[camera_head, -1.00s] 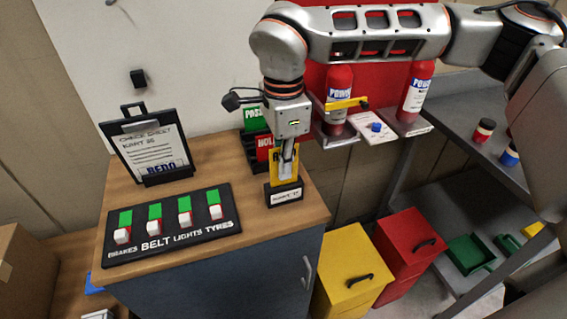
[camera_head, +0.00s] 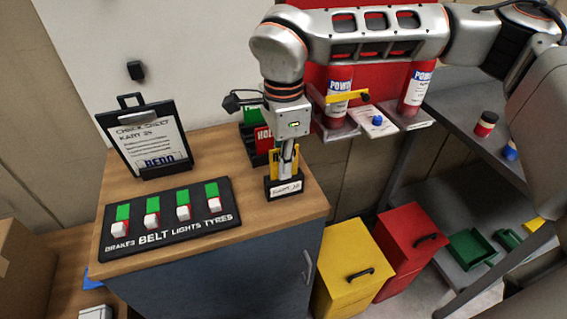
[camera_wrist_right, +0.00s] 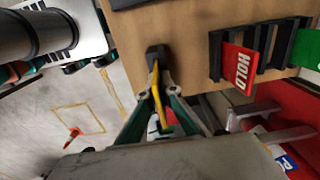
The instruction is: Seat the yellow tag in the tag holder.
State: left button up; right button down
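The yellow tag (camera_head: 274,163) stands upright at the small black tag holder (camera_head: 270,190) with a white label, near the right front edge of the wooden counter. My right gripper (camera_head: 287,174) points down and is shut on the tag, covering much of its face. In the right wrist view the tag (camera_wrist_right: 155,78) shows edge-on between my fingertips, its far end at the black holder (camera_wrist_right: 157,52). Its lower edge appears to be inside the holder; how deep is hidden. My left gripper is not in view.
A black rack with a red HOLD tag (camera_head: 263,141) and a green tag stands just behind. A switch panel (camera_head: 170,223) and a check-sheet clipboard (camera_head: 148,140) are to the left. Yellow (camera_head: 345,272) and red (camera_head: 408,248) bins stand below on the right.

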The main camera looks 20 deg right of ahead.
jog(key=shift+f, duration=0.15)
jog(key=c, duration=2.2)
grip_release()
notch_tip(320, 180, up, 12)
jog(key=shift+r, duration=0.1)
